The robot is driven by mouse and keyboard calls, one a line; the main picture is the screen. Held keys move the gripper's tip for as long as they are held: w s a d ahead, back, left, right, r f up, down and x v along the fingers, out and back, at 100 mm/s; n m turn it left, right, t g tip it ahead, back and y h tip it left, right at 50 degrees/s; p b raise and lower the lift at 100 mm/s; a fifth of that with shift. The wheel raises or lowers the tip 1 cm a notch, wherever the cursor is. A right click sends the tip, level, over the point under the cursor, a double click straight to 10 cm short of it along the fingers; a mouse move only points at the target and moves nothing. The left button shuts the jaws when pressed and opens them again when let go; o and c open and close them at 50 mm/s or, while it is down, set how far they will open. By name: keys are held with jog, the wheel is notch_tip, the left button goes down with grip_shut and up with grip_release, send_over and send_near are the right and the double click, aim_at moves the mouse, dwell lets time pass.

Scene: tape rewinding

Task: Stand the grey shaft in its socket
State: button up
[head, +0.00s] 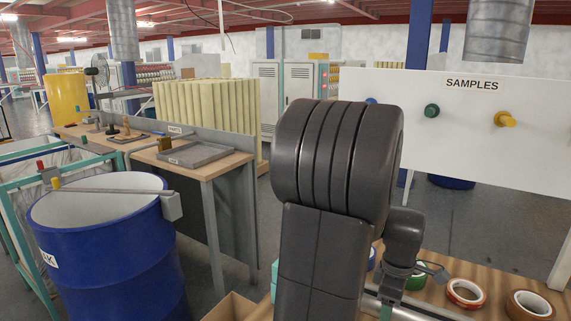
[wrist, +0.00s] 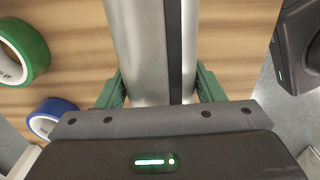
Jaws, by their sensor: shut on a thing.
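My gripper (wrist: 160,90) shows its green fingers at either side of the grey shaft (wrist: 140,45) in the wrist view and is shut on it. The shaft is smooth, silvery and long, with a dark stripe along it, and it runs out of the top of that view. In the head view the shaft (head: 415,309) shows partly, low at the bottom right, under my gripper (head: 388,300); my arm hides much of it. It looks lying rather than upright, above or on the wooden table. I cannot make out its socket in either view.
Tape rolls lie on the wooden table (head: 500,265): green (head: 415,280), red (head: 466,293), brown (head: 530,305) and blue (wrist: 45,118). A samples board (head: 470,130) stands behind. A blue drum (head: 110,250) and a bench with a grey tray (head: 195,155) stand left.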

aim_at(407, 300)
jog(key=shift+d+r, duration=0.1)
jog(key=shift+d, duration=0.05)
jog(key=shift+s+d, duration=0.45)
jog(key=shift+d, duration=0.2)
jog(key=shift+s+d, duration=0.4)
jog(key=shift+d, duration=0.25)
notch_tip(407, 300, up, 7)
jog(key=p, duration=0.6)
jog(key=shift+p, duration=0.3)
